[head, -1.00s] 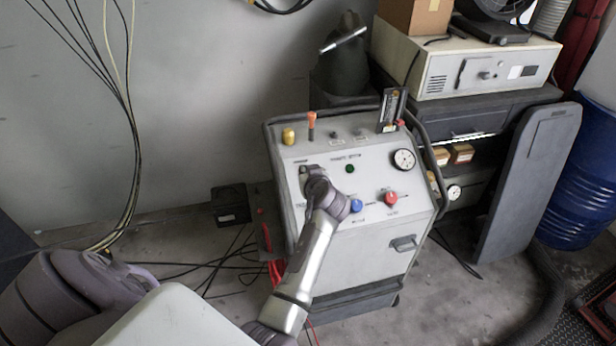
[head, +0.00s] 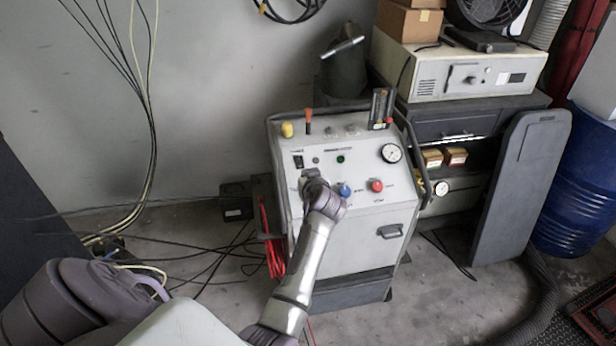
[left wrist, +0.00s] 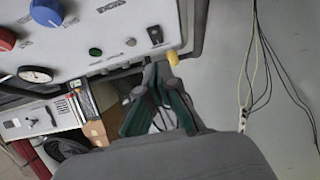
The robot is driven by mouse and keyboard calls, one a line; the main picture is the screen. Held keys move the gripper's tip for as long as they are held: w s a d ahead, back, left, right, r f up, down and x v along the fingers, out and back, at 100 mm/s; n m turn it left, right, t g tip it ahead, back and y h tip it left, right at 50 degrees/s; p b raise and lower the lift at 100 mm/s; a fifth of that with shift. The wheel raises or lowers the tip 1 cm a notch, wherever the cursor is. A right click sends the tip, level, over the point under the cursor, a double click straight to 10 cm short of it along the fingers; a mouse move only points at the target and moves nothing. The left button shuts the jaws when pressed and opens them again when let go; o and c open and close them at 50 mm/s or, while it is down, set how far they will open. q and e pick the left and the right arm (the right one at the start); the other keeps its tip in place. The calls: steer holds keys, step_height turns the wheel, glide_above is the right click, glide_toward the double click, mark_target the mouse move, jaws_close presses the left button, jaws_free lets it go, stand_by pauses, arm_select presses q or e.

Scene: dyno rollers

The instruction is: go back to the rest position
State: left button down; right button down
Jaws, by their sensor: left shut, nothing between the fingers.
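My left gripper (left wrist: 160,72) is shut and empty in the left wrist view, its green-edged fingers in front of the grey control panel. In the head view my left arm reaches up to the panel (head: 370,212), and its wrist hides the fingers. A black rocker switch (head: 298,161) shows just above the wrist; it also shows in the left wrist view (left wrist: 155,35). The green lamp (head: 340,158), blue knob (head: 344,190) and red knob (head: 377,185) are to the right of the switch. Whether the fingers touch the panel cannot be told. My right gripper is out of view.
The console carries a gauge (head: 391,153), a yellow knob (head: 287,130) and a side handle bar (head: 413,150). Cables (head: 150,140) hang at the left and run over the floor. A dark upright panel (head: 520,185) and a blue drum (head: 580,190) stand at the right.

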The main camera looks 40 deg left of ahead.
arm_select(q)
steer(key=s+d+f+m+h, duration=0.25)
steer(key=d+f, duration=0.25)
steer(key=f, duration=0.6)
steer(key=s+d+f+m+h, duration=0.2)
steer(key=s+d+f+m, duration=0.15)
steer(key=f, duration=0.75)
steer(key=s+d+f+m+g+h, duration=0.1)
steer(key=s+d+f, duration=0.2)
steer(key=s+f, duration=0.3)
steer(key=s+d+f+m+g+h, duration=0.2)
steer(key=s+d+f, duration=0.25)
steer(key=f, duration=0.35)
steer(key=s+d+f+m+g, duration=0.1)
steer(key=s+f, duration=0.4)
steer(key=s, duration=0.7)
steer(key=s+d+f+m+g+h+b, duration=0.1)
steer(key=s+f, duration=0.4)
steer(key=s, duration=0.7)
steer(key=s+f+m+g+h, duration=0.1)
steer(key=s+f+g, duration=0.2)
steer(key=s, duration=0.9)
step_height(320, 180, down, 2)
steer(key=shift+s+d+f+b, duration=0.15)
steer(key=shift+s+d+b, duration=0.15)
steer(key=shift+s+d, duration=0.1)
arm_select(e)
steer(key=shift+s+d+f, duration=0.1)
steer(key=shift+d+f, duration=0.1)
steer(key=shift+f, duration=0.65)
